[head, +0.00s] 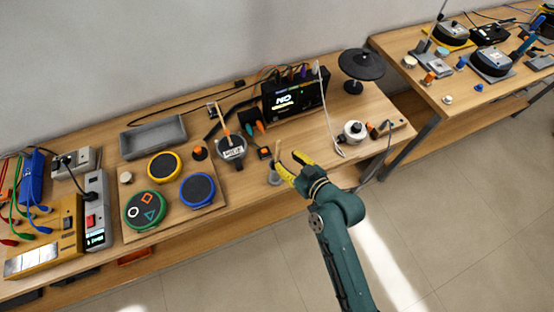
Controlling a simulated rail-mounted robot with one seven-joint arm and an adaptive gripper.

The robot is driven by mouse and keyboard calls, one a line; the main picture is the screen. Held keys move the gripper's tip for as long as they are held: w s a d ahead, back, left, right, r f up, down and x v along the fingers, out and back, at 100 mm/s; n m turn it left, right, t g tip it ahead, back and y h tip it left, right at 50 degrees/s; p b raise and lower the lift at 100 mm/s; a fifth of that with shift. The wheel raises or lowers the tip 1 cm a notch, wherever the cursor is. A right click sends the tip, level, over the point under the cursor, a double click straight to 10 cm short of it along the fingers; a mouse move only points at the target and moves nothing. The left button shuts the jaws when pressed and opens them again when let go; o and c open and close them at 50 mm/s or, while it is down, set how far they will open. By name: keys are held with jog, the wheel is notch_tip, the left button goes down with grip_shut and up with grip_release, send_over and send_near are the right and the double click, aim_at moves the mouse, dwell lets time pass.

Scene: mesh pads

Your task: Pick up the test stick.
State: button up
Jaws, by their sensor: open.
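A short thin tan stick (277,158) stands upright in a small grey holder (274,178) near the front edge of the table; it appears to be the test stick. My gripper (288,161), with yellow fingers, is open just to the right of the stick. Its left finger lies close beside the stick and holder and partly overlaps them in the picture. I cannot tell whether it touches them. The other finger is farther right, and nothing shows between the fingers.
A round dark pad (231,150) with another tan stick (226,122) over it stands to the left. A board (176,205) carries green, yellow and blue pads. A black console (296,97) stands behind, and a white bent rod (328,115) rises to the right.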

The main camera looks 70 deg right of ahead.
aim_at(277, 155)
jog(key=x, duration=0.4)
jog(key=shift+w+a+r, duration=0.1)
jog(key=shift+w+a, duration=0.1)
jog(key=shift+w, duration=0.2)
jog(key=shift+w+d+f, duration=0.25)
grip_shut()
